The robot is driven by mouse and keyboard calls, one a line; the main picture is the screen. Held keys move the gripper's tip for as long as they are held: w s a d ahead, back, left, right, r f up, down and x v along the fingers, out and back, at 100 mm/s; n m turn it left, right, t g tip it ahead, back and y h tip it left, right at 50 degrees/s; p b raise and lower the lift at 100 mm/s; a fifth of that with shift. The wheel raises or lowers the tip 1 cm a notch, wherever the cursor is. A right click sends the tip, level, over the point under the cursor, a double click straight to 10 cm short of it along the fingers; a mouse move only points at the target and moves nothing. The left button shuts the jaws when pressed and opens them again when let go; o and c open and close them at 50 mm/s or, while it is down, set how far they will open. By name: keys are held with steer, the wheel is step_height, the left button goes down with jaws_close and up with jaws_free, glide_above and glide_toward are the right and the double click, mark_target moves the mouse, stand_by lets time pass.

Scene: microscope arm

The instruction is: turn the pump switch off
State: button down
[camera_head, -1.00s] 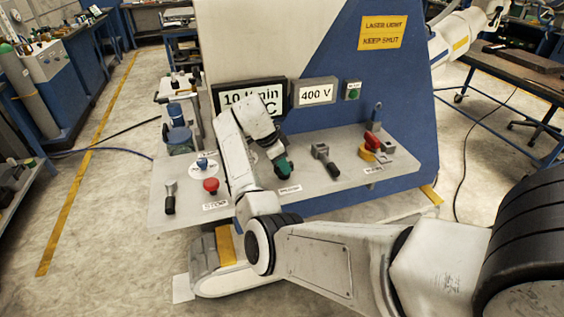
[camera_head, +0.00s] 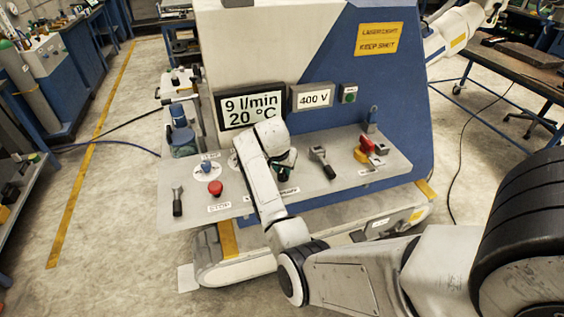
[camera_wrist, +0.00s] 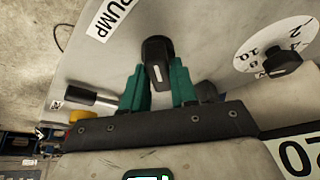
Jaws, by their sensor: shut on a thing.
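The pump switch (camera_wrist: 157,50) is a black knob with a white line, beside the label PUMP (camera_wrist: 112,14) in the wrist view. The line runs roughly up and down that picture. My gripper (camera_wrist: 158,76) has green fingers, one on each side of the knob, and is shut on it. In the head view my gripper (camera_head: 289,160) is down at the panel (camera_head: 240,205), and my arm and fingers hide most of the switch. The display (camera_head: 250,106) reads 9 l/min and 20 °C.
To the left on the panel are a red STOP button (camera_head: 215,187), a black-handled lever (camera_head: 178,202) and a small blue knob (camera_head: 206,164). To the right are another lever (camera_head: 322,161) and a red-and-yellow switch (camera_head: 365,148). A numbered dial (camera_wrist: 281,60) is close to my gripper.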

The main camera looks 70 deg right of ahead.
steer(key=n+t+p, duration=0.1)
steer(key=n, duration=0.2)
steer(key=shift+s+d+n, duration=0.1)
steer(key=shift+n, duration=0.2)
steer(key=shift+n+t+y, duration=0.4)
steer(key=shift+n+t, duration=0.4)
steer(key=shift+n, duration=0.9)
steer(key=shift+s, duration=0.1)
steer(key=c, duration=1)
jaws_free()
steer(key=shift+o, duration=0.2)
steer(key=shift+r, duration=0.1)
steer(key=b+v, duration=0.1)
steer(key=v, duration=0.9)
steer(key=shift+r+b, duration=0.25)
steer(key=shift+b, duration=0.05)
steer(key=shift+s, duration=0.1)
